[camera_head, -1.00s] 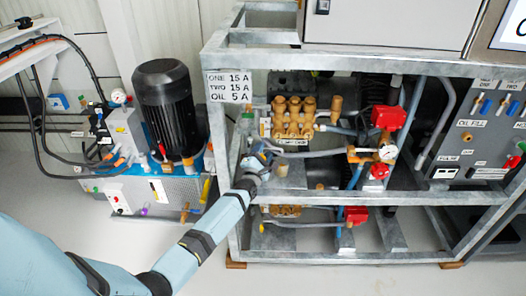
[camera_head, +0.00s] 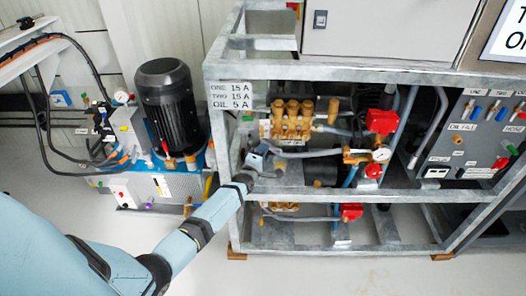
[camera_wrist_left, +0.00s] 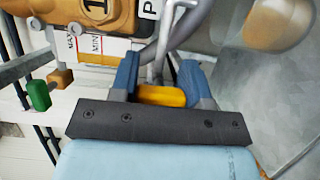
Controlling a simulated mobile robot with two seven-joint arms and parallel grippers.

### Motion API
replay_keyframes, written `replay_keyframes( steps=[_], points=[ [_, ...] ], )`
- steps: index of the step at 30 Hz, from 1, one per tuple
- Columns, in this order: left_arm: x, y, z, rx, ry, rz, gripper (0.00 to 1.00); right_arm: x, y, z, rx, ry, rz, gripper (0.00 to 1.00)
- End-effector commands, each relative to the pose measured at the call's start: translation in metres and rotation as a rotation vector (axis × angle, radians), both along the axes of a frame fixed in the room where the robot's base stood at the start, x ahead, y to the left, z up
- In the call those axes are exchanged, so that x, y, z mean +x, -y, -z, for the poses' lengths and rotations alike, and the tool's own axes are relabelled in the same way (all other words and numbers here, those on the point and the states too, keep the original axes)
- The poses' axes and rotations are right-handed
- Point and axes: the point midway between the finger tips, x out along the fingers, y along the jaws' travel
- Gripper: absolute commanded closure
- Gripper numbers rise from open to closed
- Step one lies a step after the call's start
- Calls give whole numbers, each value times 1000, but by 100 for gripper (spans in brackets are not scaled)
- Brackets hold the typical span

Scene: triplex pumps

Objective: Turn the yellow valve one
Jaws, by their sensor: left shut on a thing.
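The yellow valve handle (camera_wrist_left: 162,96) sits between the two blue fingers of my left gripper (camera_wrist_left: 160,82) in the left wrist view, and the gripper is shut on it. Grey pipework runs just beyond the handle. In the head view my left gripper (camera_head: 264,161) reaches into the metal frame, below the brass pump (camera_head: 292,118). The gripper hides the yellow handle there. My right gripper is not in view.
Grey frame bars (camera_head: 350,193) run around my left wrist. Red-capped valves and a gauge (camera_head: 381,154) are to the right. A green handle (camera_wrist_left: 38,95) is left of the gripper in the wrist view. A black motor unit (camera_head: 168,105) stands left of the frame.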

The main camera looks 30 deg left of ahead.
Motion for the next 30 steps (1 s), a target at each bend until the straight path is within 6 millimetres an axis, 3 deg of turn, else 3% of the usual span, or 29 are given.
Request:
replay_keyframes(
  steps=[14,15,17,26,30],
  points=[
    [0,0,1,14,-8,0,81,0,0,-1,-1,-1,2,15],
    [0,0,1,14,-8,0,48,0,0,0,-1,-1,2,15],
    [0,0,1,13,-8,0,34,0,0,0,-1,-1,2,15],
    [-1,0,0,12,-8,0,32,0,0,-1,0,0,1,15],
    [-13,2,0,12,-9,0,32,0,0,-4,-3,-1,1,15]
  ],
)
